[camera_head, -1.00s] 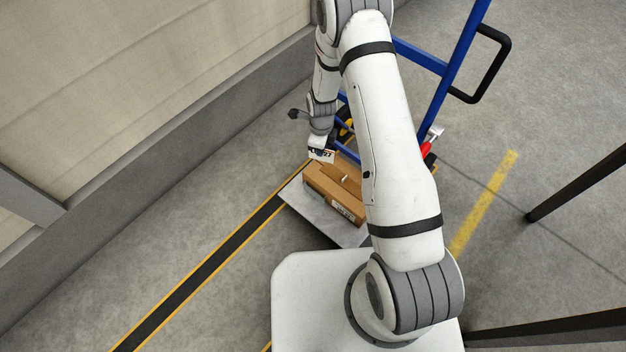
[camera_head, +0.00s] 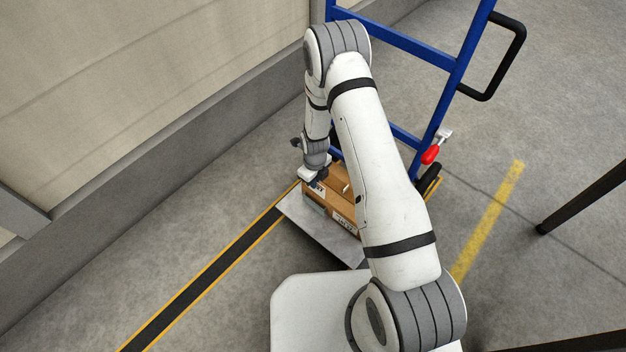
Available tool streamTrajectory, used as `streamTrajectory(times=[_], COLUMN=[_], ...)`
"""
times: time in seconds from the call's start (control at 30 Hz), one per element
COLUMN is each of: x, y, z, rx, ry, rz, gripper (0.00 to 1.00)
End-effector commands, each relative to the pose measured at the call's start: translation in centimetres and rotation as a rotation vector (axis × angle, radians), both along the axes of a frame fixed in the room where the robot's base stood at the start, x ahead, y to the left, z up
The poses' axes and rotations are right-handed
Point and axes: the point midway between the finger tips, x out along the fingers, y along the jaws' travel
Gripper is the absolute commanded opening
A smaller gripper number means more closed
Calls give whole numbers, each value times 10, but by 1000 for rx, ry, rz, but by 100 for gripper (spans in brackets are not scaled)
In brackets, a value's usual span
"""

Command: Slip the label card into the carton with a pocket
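The brown carton (camera_head: 346,201) sits on a grey metal plate at the foot of a blue hand truck. A printed white label (camera_head: 344,222) is on its near side, and a grey patch, perhaps the pocket (camera_head: 314,207), is on its left part. My gripper (camera_head: 314,181) points down at the carton's left end. It holds the white label card (camera_head: 319,188) with dark print, low against the carton. The fingertips are small and partly hidden. I cannot tell whether the card's lower edge is inside the pocket.
The blue hand truck (camera_head: 395,42) stands behind the carton, with a red-handled clamp (camera_head: 431,153) at its right. The grey plate (camera_head: 323,235) extends in front of the carton. A wall (camera_head: 150,90) runs along the left. A dark post (camera_head: 585,198) stands at the right.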

Motion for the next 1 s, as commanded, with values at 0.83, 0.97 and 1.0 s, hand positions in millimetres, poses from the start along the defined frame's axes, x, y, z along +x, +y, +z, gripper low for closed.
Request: streamTrajectory(times=[0.83,0.97,1.0], x=[0,0,0], y=[1,1,1], z=[-54,-61,-63], rx=[0,0,0], ry=[0,0,0], rz=[2,2,2], gripper=[0,0,0])
